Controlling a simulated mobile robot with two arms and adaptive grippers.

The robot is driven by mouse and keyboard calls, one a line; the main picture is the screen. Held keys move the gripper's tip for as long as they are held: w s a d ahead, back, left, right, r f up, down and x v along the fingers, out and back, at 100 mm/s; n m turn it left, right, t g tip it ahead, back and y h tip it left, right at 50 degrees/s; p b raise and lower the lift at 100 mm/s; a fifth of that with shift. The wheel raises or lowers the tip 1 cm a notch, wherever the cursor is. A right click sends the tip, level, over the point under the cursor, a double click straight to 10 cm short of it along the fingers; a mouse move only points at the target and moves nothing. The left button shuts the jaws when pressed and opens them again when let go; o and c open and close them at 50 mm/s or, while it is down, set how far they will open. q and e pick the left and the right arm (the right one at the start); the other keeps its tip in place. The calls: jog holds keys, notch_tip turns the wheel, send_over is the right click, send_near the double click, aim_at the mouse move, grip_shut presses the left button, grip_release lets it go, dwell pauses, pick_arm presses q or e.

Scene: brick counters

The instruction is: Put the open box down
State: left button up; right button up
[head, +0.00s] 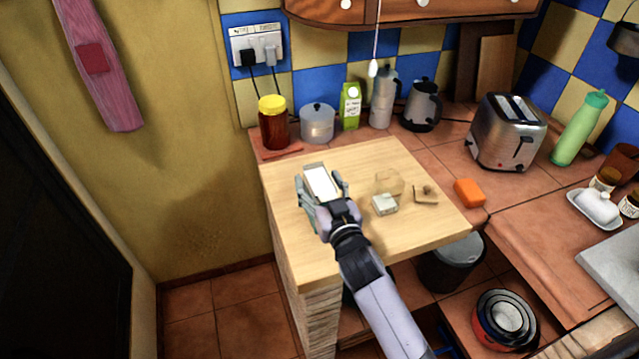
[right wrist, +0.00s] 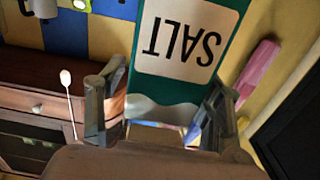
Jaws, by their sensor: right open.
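The box (head: 321,181) shows in the head view with a pale top, near the left side of the light wooden counter top (head: 285,235). In the right wrist view it is a green box (right wrist: 228,22) with a white label reading SALT, upside down in the picture. My right gripper (head: 322,190) is open, with one finger on either side of the box; the fingers (right wrist: 160,115) also show in the wrist view. The box's base is hidden, so I cannot tell how it meets the wood. My left gripper is not in view.
A small pale box (head: 384,205), a beige see-through item (head: 389,181) and a small wooden piece (head: 426,195) lie right of the gripper. An orange block (head: 469,193) is farther right. A jar (head: 273,125), pot (head: 317,124) and green carton (head: 350,108) stand behind.

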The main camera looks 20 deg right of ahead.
jog(key=shift+r, duration=0.25)
jog(key=s+b, duration=0.2)
jog(key=s, duration=1)
jog(key=shift+d, duration=0.25)
jog(key=shift+f, duration=0.15)
